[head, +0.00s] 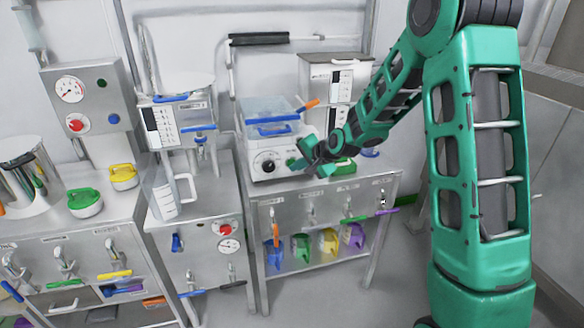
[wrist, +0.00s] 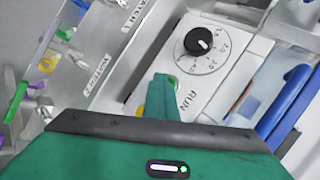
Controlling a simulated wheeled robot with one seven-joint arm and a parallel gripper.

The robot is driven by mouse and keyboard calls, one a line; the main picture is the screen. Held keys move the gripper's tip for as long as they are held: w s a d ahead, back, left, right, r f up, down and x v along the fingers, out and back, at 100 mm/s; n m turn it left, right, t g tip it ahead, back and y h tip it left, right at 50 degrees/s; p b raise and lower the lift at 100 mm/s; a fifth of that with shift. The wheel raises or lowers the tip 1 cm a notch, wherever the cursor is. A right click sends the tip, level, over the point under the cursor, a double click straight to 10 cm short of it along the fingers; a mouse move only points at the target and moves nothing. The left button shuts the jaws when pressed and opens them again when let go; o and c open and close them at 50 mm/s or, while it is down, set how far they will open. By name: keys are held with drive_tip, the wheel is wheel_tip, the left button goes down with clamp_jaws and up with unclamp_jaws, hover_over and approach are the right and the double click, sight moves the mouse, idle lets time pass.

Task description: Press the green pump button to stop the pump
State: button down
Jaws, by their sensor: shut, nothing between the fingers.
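The white pump (head: 257,177) stands on the steel bench in the head view, its black dial (head: 268,166) facing out. In the wrist view I see its front face (wrist: 229,72), the black dial (wrist: 199,41) with a printed scale, and the word RUN. My green gripper (head: 300,164) is shut and empty, at the right side of the pump's front. In the wrist view its fingertips (wrist: 161,82) reach the face beside RUN, below the dial. Only a small green edge (wrist: 173,80) shows by the tips, perhaps the button; the fingers hide the rest. I cannot tell whether they touch it.
A clear tub with a blue handle (head: 274,129) sits on the pump. A steel box (head: 318,76) stands behind. Coloured containers (head: 300,247) fill the shelf below. A jug (head: 165,196) stands on the bench to the left. Floor in front is clear.

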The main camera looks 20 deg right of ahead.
drive_tip(key=shift+w+d+r, duration=0.1)
drive_tip(key=shift+d+r, duration=0.05)
drive_tip(key=shift+r, duration=0.2)
drive_tip(key=shift+s, duration=0.25)
drive_tip(key=shift+s+f, duration=0.2)
drive_tip(key=shift+s, duration=2.65)
drive_tip(key=s+d+r+n+g+h, duration=0.25)
drive_tip(key=s+d, duration=0.45)
drive_tip(key=s, duration=0.4)
drive_tip(key=s+d+r+n+g+h, duration=0.1)
drive_tip(key=s+d+r+g+h, duration=0.15)
drive_tip(key=s+d, duration=0.65)
drive_tip(key=s+r+g, duration=0.1)
drive_tip(key=s+g, duration=0.1)
drive_tip(key=s, duration=0.9)
drive_tip(key=s+r+n+g+y, duration=0.1)
drive_tip(key=s+r+g, duration=0.1)
drive_tip(key=s, duration=0.9)
drive_tip(key=shift+s+d+r, duration=0.15)
drive_tip(key=shift+s+r, duration=0.1)
drive_tip(key=shift+s, duration=0.1)
